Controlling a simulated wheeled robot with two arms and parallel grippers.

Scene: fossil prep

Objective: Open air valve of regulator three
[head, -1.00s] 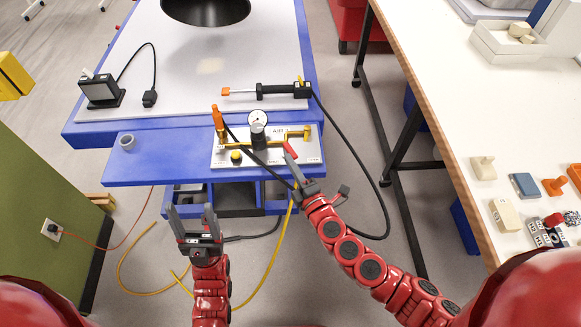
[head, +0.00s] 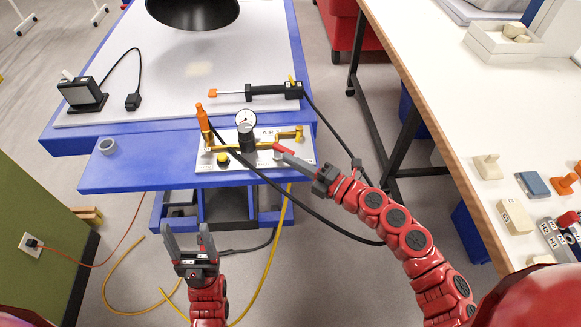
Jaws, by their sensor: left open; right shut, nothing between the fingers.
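The regulator panel (head: 215,163) is a pale plate on the front of the blue table, with lettering that looks like "AIR" and a number. A small red lever (head: 281,148) shows at the panel's right part. My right gripper (head: 287,155) is shut with its fingertips at the lever, holding nothing; I cannot tell whether they touch. The fingers partly hide the lever. My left gripper (head: 187,233) is open and empty, in front of and below the table edge.
An orange-handled tool (head: 204,121) stands at the panel's left. A black cylinder tool (head: 262,91) lies behind the panel, its dark hose (head: 330,117) looping near my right arm. A white worktable (head: 440,100) stands at right.

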